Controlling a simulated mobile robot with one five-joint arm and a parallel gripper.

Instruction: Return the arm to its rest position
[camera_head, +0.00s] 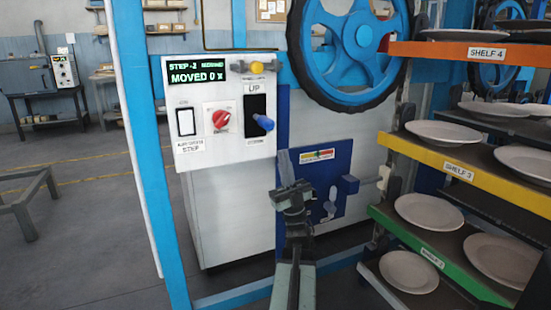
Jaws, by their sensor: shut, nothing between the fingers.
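My gripper (288,187) is in the lower middle of the head view, at the end of my dark arm, which rises from the bottom edge. It is shut, and nothing shows between its fingers. It stands in front of the left edge of a blue panel (340,165) and hides part of it. The white control panel (235,150) is above and to the left of it. That panel has a green display reading "MOVED 0", a red knob (221,118) and a blue-handled lever (263,122) below the word "UP".
Shelves (470,50) holding several plates (430,211) stand close on the right. A large blue wheel (345,45) is above. A blue post (140,120) stands at the left, and a blue bar crosses low by my arm. Open grey floor (85,235) lies at the left.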

